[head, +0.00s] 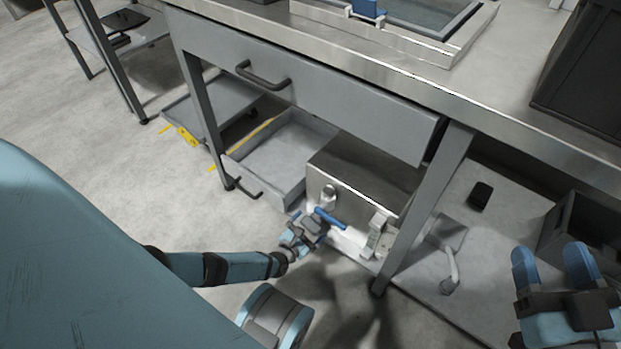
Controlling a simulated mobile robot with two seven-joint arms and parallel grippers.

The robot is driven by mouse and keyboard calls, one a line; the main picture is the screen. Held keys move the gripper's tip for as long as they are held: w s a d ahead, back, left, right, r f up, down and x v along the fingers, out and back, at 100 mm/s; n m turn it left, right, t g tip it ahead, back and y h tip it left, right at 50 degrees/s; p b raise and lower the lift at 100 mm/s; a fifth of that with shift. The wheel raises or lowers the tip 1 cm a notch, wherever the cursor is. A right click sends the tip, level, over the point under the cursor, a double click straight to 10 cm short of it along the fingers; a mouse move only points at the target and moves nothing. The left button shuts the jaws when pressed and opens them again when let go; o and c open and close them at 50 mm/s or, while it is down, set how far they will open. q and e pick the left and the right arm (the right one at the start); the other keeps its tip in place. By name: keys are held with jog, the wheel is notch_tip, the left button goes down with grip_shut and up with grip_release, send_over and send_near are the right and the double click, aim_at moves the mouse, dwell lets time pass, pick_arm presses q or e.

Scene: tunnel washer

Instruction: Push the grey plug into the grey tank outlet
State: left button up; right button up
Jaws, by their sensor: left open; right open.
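The grey metal tank (365,180) stands under the bench, beside an open drawer. A round grey fitting (328,196) shows on its front face; I cannot tell whether this is the outlet, the plug, or both together. My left gripper (318,222) is open, low in front of the tank, just below the round fitting. One blue finger lies across the tank's lower front; whether it touches is unclear. No separate plug can be made out between the fingers. My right gripper (551,262) is open and empty at the lower right, away from the tank.
The open drawer (292,142) is left of the tank. A bench leg (428,210) stands just right of it. A grey latch-like part (379,234) is on the tank's right front. A lower shelf holds a dark object (480,196) and a dark crate (580,225).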

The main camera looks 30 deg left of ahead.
pick_arm(q)
jog(key=s+r+p, duration=0.1)
jog(key=s+p, duration=0.2)
jog(key=s, duration=0.9)
jog(key=shift+s+a+r, duration=0.15)
jog(key=shift+a+r, duration=0.05)
jog(key=shift+r, duration=0.05)
pick_arm(e)
jog(key=s+m, duration=0.1)
jog(key=a+m+g, duration=0.1)
jog(key=shift+s+f+m+h, duration=0.3)
jog(key=shift+s+f+m, duration=0.05)
jog(key=shift+s+m, duration=0.05)
jog(key=shift+f, duration=0.15)
